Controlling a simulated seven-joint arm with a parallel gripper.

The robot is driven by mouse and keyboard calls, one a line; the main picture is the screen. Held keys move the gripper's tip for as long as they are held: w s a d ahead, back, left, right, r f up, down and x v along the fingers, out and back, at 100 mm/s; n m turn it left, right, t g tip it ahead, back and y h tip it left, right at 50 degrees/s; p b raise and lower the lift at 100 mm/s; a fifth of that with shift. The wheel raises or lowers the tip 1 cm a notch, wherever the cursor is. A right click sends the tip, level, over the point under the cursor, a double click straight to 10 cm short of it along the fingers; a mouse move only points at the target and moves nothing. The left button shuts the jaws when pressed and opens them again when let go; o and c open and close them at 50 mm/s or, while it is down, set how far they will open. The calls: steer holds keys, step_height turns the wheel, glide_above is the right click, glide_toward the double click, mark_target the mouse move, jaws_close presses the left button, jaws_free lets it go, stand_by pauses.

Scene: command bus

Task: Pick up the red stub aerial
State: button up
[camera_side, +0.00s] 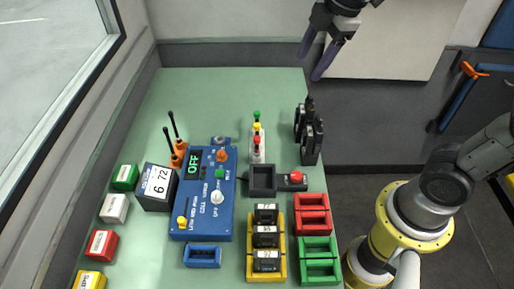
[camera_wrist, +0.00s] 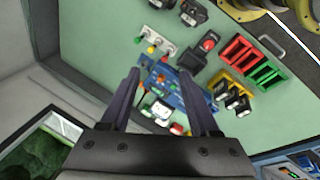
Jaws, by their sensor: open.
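The red stub aerial (camera_side: 257,139) stands in a white rack (camera_side: 257,155) at the back middle of the green table, in line with a yellow one (camera_side: 257,127) and a green one (camera_side: 257,114). In the wrist view the red aerial (camera_wrist: 161,58) is small, beyond the fingertips, with the yellow one (camera_wrist: 150,49) and green one (camera_wrist: 137,40) up and to the left. My gripper (camera_side: 317,60) is open and empty, high above the table's back right edge in the side view. Its two dark fingers (camera_wrist: 162,75) are apart in the wrist view.
Black radios (camera_side: 309,138) stand right of the rack. A dark tray (camera_side: 263,180) and a red-knobbed device (camera_side: 296,178) lie in front. A blue control panel (camera_side: 205,195) with orange-based antennas (camera_side: 178,155) stands left. The table (camera_side: 220,95) is clear behind the rack.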

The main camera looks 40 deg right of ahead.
steer(key=w+a+f+n+g, duration=0.2)
steer(key=w+a+f+n, duration=0.1)
steer(key=w+f, duration=0.25)
glide_above(257, 142)
steer(key=w+d, duration=0.1)
steer(key=d, duration=0.2)
step_height(257, 142, down, 4)
steer(key=shift+n+g, duration=0.5)
steer(key=shift+g, duration=0.4)
steer(key=f, duration=0.3)
steer(key=a+f, duration=0.1)
steer(key=f, duration=0.7)
steer(key=shift+a, duration=0.3)
steer(key=shift+s+a+f, duration=0.1)
steer(key=shift+a+f, duration=0.1)
steer(key=shift+f, duration=1.45)
steer(key=shift+s+a+f, duration=0.1)
steer(key=shift+a+f, duration=0.05)
steer(key=shift+f, duration=1.5)
jaws_close()
